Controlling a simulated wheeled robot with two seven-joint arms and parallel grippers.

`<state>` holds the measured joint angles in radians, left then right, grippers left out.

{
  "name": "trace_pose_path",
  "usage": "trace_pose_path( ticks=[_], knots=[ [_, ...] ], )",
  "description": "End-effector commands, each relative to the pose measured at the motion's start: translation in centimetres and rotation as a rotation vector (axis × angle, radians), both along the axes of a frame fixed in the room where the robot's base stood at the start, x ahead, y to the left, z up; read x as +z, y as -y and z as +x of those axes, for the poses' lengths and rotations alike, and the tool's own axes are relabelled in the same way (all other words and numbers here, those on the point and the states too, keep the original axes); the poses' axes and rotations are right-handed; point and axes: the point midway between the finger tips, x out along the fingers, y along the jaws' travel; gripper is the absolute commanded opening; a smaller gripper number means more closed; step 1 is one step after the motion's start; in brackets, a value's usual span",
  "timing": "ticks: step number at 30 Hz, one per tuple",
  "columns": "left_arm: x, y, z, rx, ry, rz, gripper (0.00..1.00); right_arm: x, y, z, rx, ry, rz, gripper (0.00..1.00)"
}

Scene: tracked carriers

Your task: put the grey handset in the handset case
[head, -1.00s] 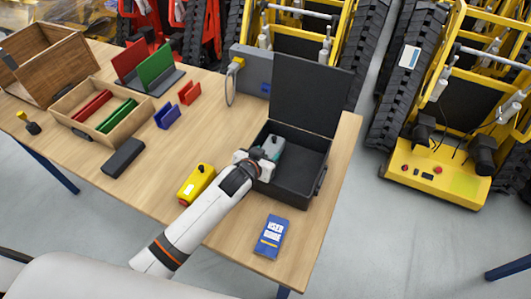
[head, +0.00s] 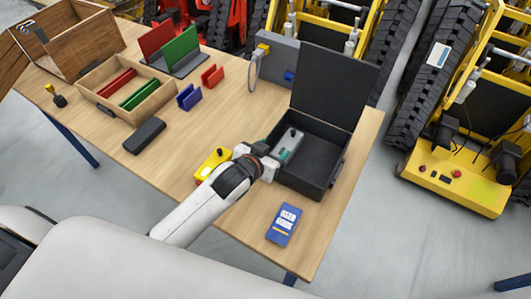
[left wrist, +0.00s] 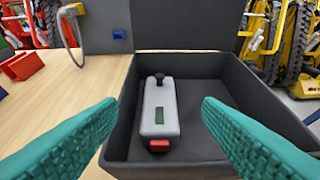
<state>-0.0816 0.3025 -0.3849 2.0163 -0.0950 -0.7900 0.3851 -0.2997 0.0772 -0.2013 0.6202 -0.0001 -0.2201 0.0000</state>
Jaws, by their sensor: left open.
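The grey handset (left wrist: 160,108) lies in the left part of the open black handset case (left wrist: 205,60), on its floor, with a black knob at its far end and a red part at its near end. In the head view the handset (head: 291,140) is partly hidden by my gripper, and the case (head: 328,131) stands with its lid up. My left gripper (head: 277,158) is at the case's near left side. In the left wrist view its teal fingers (left wrist: 160,130) are spread wide, with nothing between them touching the handset. My right gripper is not in view.
A yellow handset (head: 211,163) lies just left of my left arm. A blue user guide (head: 284,224) lies near the table's front right. A black case (head: 145,136), a wooden tray (head: 150,112) and coloured holders are further left. A grey box (head: 274,60) stands behind.

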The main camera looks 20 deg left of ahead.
Motion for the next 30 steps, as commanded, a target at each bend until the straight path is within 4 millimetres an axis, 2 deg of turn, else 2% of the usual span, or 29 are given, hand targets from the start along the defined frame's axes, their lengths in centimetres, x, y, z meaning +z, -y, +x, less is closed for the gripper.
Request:
trace_pose_path(
  ticks=[3,9,30],
  knots=[
    [0.9,-0.4,-1.8,0.000,0.000,0.001,0.60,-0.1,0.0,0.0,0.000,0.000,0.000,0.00],
    [1.7,-0.6,-3.0,0.000,0.000,0.001,0.60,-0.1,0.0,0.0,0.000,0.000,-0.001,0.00],
    [1.7,-0.7,-3.1,0.000,0.000,0.001,0.60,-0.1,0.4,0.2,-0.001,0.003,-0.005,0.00]
  ],
)
